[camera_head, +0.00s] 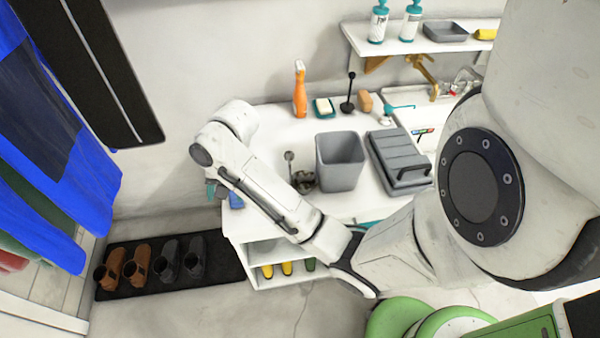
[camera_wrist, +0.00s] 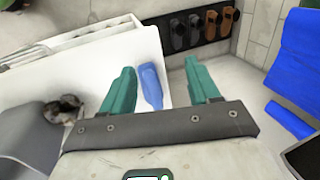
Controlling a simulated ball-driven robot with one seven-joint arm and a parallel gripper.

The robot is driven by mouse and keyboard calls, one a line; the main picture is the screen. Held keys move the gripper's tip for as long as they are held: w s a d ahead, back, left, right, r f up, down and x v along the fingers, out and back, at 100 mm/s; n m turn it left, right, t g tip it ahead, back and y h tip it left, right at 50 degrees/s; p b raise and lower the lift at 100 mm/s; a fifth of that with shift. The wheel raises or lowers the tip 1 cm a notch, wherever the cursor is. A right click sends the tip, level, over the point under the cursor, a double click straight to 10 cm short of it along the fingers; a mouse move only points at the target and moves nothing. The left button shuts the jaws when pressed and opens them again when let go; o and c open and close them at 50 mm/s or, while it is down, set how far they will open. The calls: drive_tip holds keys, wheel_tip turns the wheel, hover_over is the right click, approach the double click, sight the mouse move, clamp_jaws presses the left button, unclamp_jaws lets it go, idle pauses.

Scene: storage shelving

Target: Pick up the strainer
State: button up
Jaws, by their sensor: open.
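A dark, metallic round item that looks like the strainer (camera_head: 303,181) sits on the white counter (camera_head: 268,130), close against the left side of a grey bin (camera_head: 340,163). A thin upright part stands beside it. In the wrist view it appears as a blurred metallic shape (camera_wrist: 64,110) at the left, well outside my fingers. My gripper (camera_head: 213,191) is at the counter's left end, left of the strainer and apart from it. In the wrist view my gripper (camera_wrist: 160,68) has its teal fingers spread, with a blue object (camera_wrist: 152,87) on the counter showing between them.
A grey lidded case (camera_head: 398,160) stands right of the bin. An orange spray bottle (camera_head: 299,90), a soap dish (camera_head: 323,107) and a black plunger-like tool (camera_head: 349,95) line the back. Shoes on a black mat (camera_head: 222,270) lie on the floor at left. Blue clothing (camera_head: 60,130) hangs at far left.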

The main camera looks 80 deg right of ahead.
drive_tip(key=s+d+r+m+g+p, duration=0.1)
drive_tip(key=s+d+r+m+p, duration=0.2)
drive_tip(key=d, duration=0.5)
wheel_tip(320, 180, up, 2)
drive_tip(key=m+g+h+p, duration=0.1)
drive_tip(key=m+g, duration=0.1)
drive_tip(key=m, duration=0.2)
hover_over(290, 165)
drive_tip(key=w, duration=0.1)
drive_tip(key=shift+r, duration=0.1)
drive_tip(key=shift+s+d, duration=0.2)
drive_tip(key=shift+s, duration=0.05)
wheel_tip(290, 165, down, 6)
drive_tip(key=b, duration=0.3)
drive_tip(key=shift+r+b, duration=0.1)
drive_tip(key=shift+b, duration=0.3)
drive_tip(key=shift+s+f+p, duration=0.15)
drive_tip(key=shift+f+p, duration=0.35)
drive_tip(key=shift+f, duration=2.05)
clamp_jaws()
